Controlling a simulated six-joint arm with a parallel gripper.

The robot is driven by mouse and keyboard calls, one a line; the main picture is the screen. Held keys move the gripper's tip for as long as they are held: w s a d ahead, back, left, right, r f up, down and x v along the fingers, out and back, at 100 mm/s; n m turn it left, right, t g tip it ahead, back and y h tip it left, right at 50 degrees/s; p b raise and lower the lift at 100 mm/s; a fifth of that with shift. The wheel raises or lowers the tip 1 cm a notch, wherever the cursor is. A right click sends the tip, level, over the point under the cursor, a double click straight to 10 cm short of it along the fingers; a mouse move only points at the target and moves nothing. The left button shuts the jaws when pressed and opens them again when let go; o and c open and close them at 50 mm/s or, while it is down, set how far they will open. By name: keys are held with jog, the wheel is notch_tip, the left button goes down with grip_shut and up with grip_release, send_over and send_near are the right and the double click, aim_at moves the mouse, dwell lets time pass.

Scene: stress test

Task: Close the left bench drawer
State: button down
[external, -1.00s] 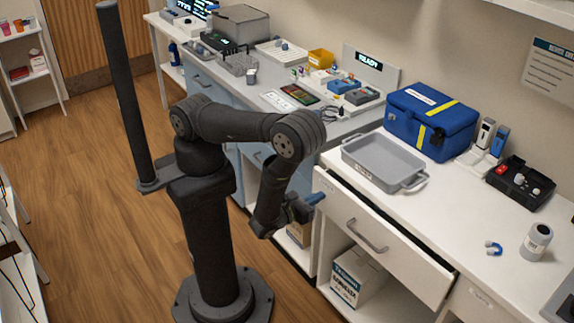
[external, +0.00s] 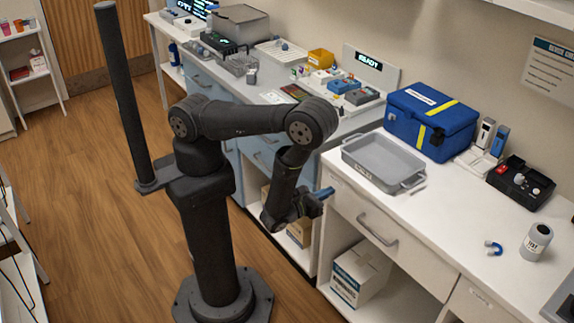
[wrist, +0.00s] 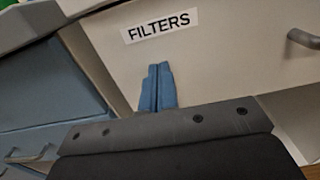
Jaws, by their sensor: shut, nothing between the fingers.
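The left bench drawer (external: 410,256) is the white drawer with a grey bar handle (external: 377,232) under the white counter. Its front looks flush with the counter, with no open gap showing. In the wrist view the drawer front (wrist: 235,65) carries a FILTERS label (wrist: 160,25), and part of its handle is at the right edge. My gripper (external: 326,193) is shut and empty, its blue fingertips at the upper left part of the drawer front. In the wrist view the blue fingers (wrist: 157,88) are together just below the label; I cannot tell whether they touch the front.
A grey tray (external: 372,172) and a blue bag (external: 431,121) stand on the counter above. A white box (external: 360,275) sits on the shelf below the drawer. Another drawer (external: 474,305) is to the right. Floor left of my base is clear.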

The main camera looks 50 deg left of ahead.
jog(key=s, duration=1.4)
jog(key=shift+w, duration=0.15)
jog(key=w, duration=1.3)
jog(key=shift+w, duration=0.4)
dwell(0.5)
jog(key=s, duration=1.2)
dwell(0.6)
jog(key=w, duration=1.2)
dwell(2.9)
